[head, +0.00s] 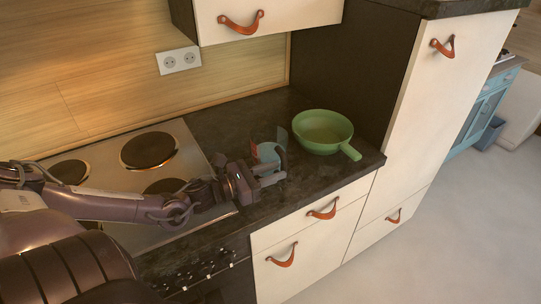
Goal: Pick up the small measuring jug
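The small measuring jug (268,152) stands on the dark countertop (229,128), between the cooktop and a green pan. It looks pale and see-through, with some reddish colour, and its lower part is hidden behind my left gripper. My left gripper (278,174) reaches in from the left, close in front of the jug. Its two fingers point right and are apart, with a gap between them. I cannot tell whether a finger touches the jug. My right gripper is not in view.
A green pan (322,130) stands just right of the jug, its handle pointing to the counter's front edge. The cooktop (110,177) lies left, under my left arm. A tall cabinet (420,100) closes off the right side. An upper cabinet (290,15) hangs above.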

